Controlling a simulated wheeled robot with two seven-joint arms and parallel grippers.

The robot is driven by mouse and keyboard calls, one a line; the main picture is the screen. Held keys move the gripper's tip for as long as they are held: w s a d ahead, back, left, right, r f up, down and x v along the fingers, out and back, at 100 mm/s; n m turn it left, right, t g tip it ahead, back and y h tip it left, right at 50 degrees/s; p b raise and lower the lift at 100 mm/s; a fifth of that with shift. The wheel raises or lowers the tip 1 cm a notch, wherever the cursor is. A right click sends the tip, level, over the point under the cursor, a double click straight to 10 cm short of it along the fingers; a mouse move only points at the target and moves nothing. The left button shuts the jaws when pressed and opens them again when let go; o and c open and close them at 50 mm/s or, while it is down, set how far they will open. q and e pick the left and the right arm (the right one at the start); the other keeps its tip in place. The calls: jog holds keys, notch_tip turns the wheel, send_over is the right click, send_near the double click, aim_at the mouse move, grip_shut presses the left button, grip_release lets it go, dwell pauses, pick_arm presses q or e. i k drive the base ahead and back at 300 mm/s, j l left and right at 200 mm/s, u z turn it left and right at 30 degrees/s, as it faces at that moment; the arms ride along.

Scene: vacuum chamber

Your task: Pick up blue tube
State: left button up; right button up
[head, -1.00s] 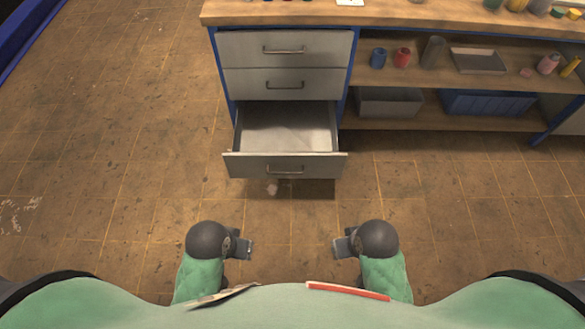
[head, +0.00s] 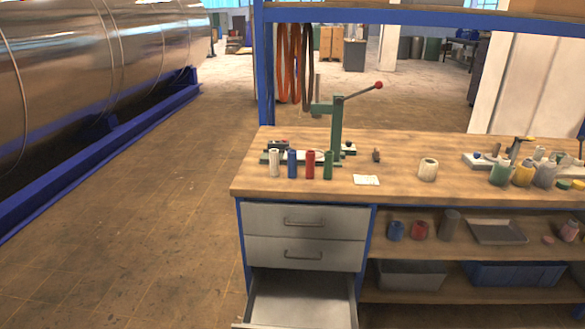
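The blue tube (head: 292,163) stands upright on the wooden workbench (head: 400,185), near its front left part. It is in a row between a white tube (head: 274,163) on its left and a red tube (head: 311,164) on its right. A green tube (head: 328,164) stands at the right end of the row. Neither of my grippers is in the head view now.
A green lever press (head: 337,125) stands behind the tubes, its red-knobbed handle reaching right. A paper card (head: 366,180) lies right of the row. The bottom drawer (head: 300,298) is pulled open below the bench. Open floor (head: 140,210) lies to the left.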

aim_at(291, 154)
jog(key=i+l, duration=0.45)
jog(key=i+l+u, duration=0.15)
jog(key=i+l, duration=0.35)
jog(key=l, duration=0.1)
